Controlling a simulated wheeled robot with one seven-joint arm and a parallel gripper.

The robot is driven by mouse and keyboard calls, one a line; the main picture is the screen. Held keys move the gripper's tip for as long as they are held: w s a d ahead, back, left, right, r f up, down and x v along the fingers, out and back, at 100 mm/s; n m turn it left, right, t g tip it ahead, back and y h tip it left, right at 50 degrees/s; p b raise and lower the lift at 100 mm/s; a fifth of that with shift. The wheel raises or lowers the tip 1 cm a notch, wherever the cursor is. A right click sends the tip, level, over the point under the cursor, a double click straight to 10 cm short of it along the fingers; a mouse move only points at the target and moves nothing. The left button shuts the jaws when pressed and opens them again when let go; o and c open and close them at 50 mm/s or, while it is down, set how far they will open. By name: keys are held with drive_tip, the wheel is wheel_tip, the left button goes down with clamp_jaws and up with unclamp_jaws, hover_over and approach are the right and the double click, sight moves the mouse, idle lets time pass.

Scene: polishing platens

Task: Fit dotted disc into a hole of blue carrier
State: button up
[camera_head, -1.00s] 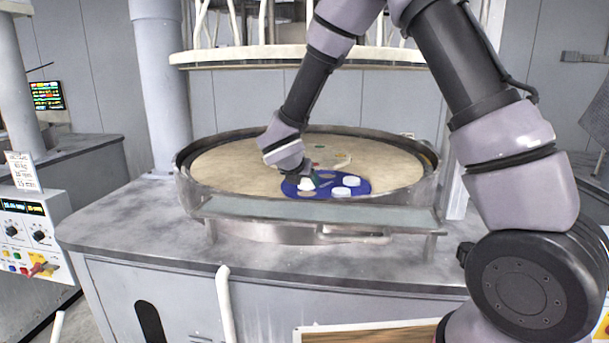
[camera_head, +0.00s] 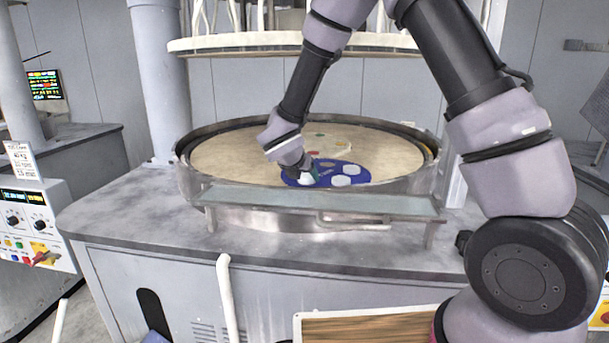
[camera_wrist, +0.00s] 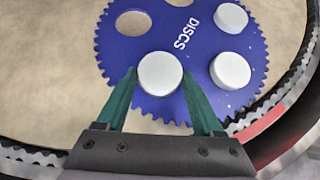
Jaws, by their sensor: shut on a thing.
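The blue carrier (camera_head: 322,182) is a toothed plate lying on the tan platen; it also shows in the wrist view (camera_wrist: 120,62) with the word DISCS. My gripper (camera_head: 307,174) is shut on a white disc (camera_wrist: 160,73), between its green fingers (camera_wrist: 158,82) in the wrist view. The disc is over the near part of the carrier, inside its toothed edge; no dots show on it. It hides any hole beneath, and I cannot tell whether it is seated. Two other white discs (camera_wrist: 230,17) (camera_wrist: 231,70) sit in the carrier at right. A hole (camera_wrist: 133,22) at upper left is empty.
The round tan platen (camera_head: 230,160) has a raised metal rim (camera_head: 190,185). Small coloured marks and a pale shape lie behind the carrier. A wide upper plate (camera_head: 240,44) hangs above. A wood-topped board (camera_head: 370,328) stands at the front.

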drive_tip(key=shift+f, duration=0.15)
drive_tip(key=o, duration=1.4)
drive_tip(key=v, duration=1)
drive_tip(key=shift+a, duration=0.1)
drive_tip(key=s+d+r+m+g, duration=0.2)
drive_tip(key=s+d+r+m, duration=0.25)
drive_tip(key=d+m, duration=0.5)
drive_tip(key=s+d+r+m+g, duration=0.2)
drive_tip(key=s+d+r+m, duration=0.3)
drive_tip(key=d+m, duration=0.4)
drive_tip(key=s+d+r+m+t+y, duration=0.1)
drive_tip(key=s+r+m, duration=0.3)
drive_tip(key=m, duration=0.5)
drive_tip(key=s+d+r+m+t+y, duration=0.1)
drive_tip(key=s+d+r+m+y, duration=0.3)
drive_tip(key=m, duration=0.4)
drive_tip(key=shift+s+r+m, duration=0.35)
drive_tip(key=shift+s+r, duration=0.1)
drive_tip(key=shift+s, duration=0.75)
